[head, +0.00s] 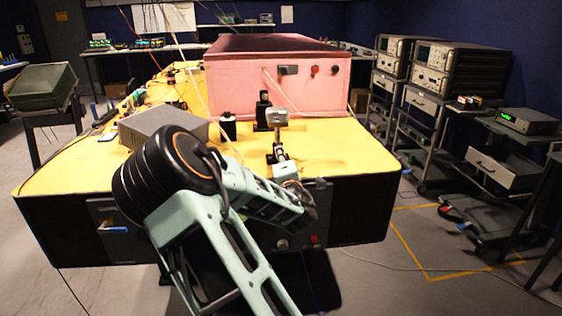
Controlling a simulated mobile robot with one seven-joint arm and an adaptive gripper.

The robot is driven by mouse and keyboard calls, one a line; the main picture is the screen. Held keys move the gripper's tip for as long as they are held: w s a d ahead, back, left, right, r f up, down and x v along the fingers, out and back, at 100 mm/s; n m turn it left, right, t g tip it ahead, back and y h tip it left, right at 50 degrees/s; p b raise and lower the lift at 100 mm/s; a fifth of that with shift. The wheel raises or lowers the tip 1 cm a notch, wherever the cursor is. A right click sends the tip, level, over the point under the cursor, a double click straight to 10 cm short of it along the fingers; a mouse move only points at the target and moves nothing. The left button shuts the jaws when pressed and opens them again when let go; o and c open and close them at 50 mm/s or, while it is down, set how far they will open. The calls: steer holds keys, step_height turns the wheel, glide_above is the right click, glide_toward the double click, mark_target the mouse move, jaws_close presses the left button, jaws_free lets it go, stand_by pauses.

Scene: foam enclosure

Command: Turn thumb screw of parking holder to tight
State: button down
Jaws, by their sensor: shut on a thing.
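The parking holder seems to be the small grey metal block (277,117) on the yellow table, in front of the pink enclosure. My gripper (279,146) points away from the head camera, beyond the mint-green forearm, and reaches toward the front of this block. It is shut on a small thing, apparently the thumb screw. The screw is too small and covered to make out, and its turn cannot be told. My forearm and wrist hide the table's front edge below.
The yellow table (355,150) is clear to the right of my gripper. A black post (263,110) stands close to the left of the holder. A grey box (163,127) lies behind my black elbow. The pink enclosure (235,85) closes off the back. Instrument racks (440,75) stand right.

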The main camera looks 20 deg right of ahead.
steer(key=m+b, duration=0.2)
steer(key=m, duration=0.2)
steer(key=shift+m+b, duration=0.3)
stand_by(0.3)
steer(key=c, duration=1.8)
jaws_free()
steer(key=shift+o, duration=0.2)
steer(key=v, duration=1.2)
